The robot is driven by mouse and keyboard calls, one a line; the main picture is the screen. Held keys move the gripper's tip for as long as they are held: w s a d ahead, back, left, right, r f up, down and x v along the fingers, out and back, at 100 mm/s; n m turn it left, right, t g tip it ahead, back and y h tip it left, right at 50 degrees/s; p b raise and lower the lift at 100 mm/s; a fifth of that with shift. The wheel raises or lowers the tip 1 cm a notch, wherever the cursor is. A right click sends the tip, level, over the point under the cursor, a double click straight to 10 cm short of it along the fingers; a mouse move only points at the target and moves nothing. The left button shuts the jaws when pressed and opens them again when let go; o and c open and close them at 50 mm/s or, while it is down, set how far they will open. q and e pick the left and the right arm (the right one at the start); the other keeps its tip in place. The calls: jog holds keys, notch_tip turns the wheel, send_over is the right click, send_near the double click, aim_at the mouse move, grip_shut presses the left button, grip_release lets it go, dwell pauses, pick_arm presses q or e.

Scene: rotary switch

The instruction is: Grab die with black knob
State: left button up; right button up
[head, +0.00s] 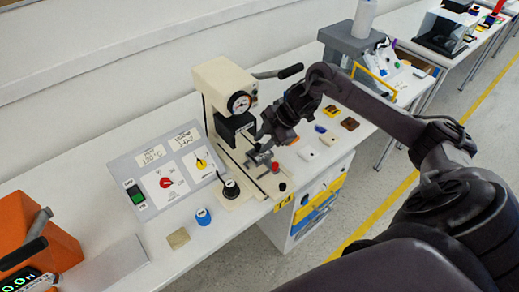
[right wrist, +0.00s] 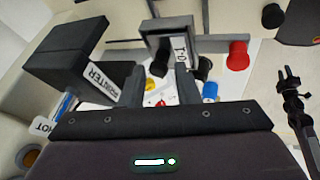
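A black knob (head: 230,188) stands on a pale base left of the press. Another small black knob (head: 282,187) is near the front end of the press base; a black knob also shows at the top in the right wrist view (right wrist: 272,15). I cannot tell which belongs to the die. A red knob (head: 275,167) is beside the right gripper; it also shows in the right wrist view (right wrist: 238,55). My right gripper (right wrist: 162,85) is open, its fingers apart. A grey labelled block (right wrist: 181,47) lies just beyond the fingertips.
The cream press (head: 220,85) with a gauge and lever stands behind the right gripper. A control panel (head: 165,170) is to its left. A blue cylinder (head: 203,216) and a tan block (head: 178,238) are in front. The table front has free room.

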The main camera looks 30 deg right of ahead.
jog(key=shift+w+a+f, duration=0.25)
jog(key=shift+f, duration=0.3)
jog(key=shift+s, duration=0.1)
grip_shut()
jog(key=shift+r, duration=0.15)
